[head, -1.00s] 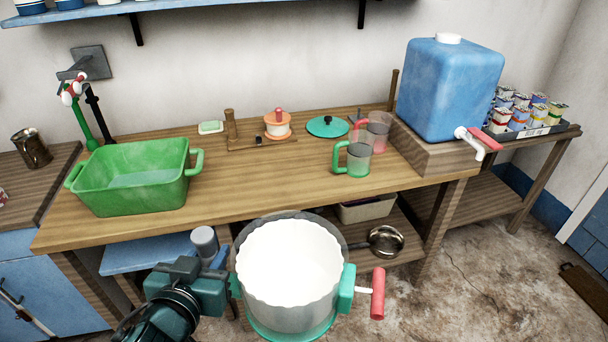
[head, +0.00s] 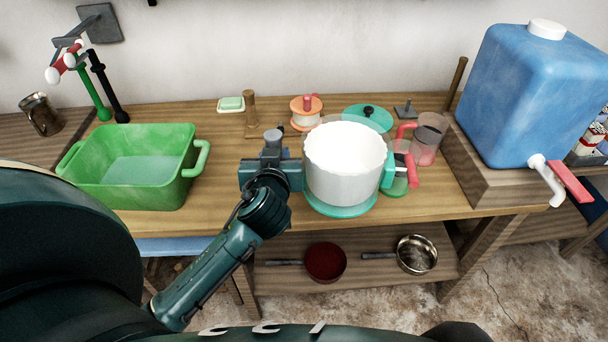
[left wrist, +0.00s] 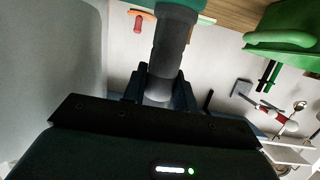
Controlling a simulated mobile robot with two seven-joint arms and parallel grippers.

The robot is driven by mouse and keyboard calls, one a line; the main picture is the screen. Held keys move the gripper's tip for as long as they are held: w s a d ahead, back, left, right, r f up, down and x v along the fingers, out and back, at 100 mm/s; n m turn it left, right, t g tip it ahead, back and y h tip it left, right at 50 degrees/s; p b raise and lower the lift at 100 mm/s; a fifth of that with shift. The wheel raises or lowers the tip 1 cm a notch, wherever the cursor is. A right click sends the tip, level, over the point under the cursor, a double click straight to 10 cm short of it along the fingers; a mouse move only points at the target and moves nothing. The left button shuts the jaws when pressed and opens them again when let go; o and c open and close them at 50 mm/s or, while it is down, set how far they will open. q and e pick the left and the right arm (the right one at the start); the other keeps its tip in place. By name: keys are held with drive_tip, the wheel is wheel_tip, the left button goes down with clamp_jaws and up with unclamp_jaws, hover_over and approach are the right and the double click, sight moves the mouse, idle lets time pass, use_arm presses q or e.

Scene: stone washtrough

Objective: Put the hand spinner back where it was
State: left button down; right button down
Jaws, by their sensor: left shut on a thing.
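The hand spinner is a white ribbed basket (head: 345,172) in a clear tub with a teal base (head: 340,207) and a teal block on its right side. A red crank grip (head: 411,167) shows at its right. My left gripper (head: 283,175) is shut on the spinner's left side and holds it upright over the wooden worktop (head: 225,195). Whether its base touches the worktop I cannot tell. In the left wrist view the fingers (left wrist: 158,92) close around a grey cylindrical part (left wrist: 172,45). My right gripper is not in view.
The green tub (head: 130,178) is left. Two mugs (head: 425,145) stand close behind and right of the spinner. A teal lid (head: 367,115) and an orange-and-white pot (head: 305,108) are behind. A blue water tank (head: 530,95) is right. Pans (head: 325,262) lie on the lower shelf.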

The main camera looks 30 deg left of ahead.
use_arm(q)
drive_tip(key=w+a+f+n+g+y+p, duration=0.1)
drive_tip(key=w+a+n+g+y, duration=0.4)
drive_tip(key=a+n+y, duration=0.1)
drive_tip(key=f+b, duration=0.2)
drive_tip(key=f, duration=0.3)
drive_tip(key=f+b, duration=0.2)
drive_tip(key=f, duration=0.3)
drive_tip(key=shift+s+a+f+b, duration=0.2)
drive_tip(key=shift+f+b, duration=0.05)
drive_tip(key=shift+b, duration=0.1)
drive_tip(key=shift+f, duration=0.25)
drive_tip(key=shift+r, duration=0.15)
drive_tip(key=shift+f+b, duration=0.25)
drive_tip(key=shift+b, duration=0.05)
drive_tip(key=c, duration=1.1)
unclamp_jaws()
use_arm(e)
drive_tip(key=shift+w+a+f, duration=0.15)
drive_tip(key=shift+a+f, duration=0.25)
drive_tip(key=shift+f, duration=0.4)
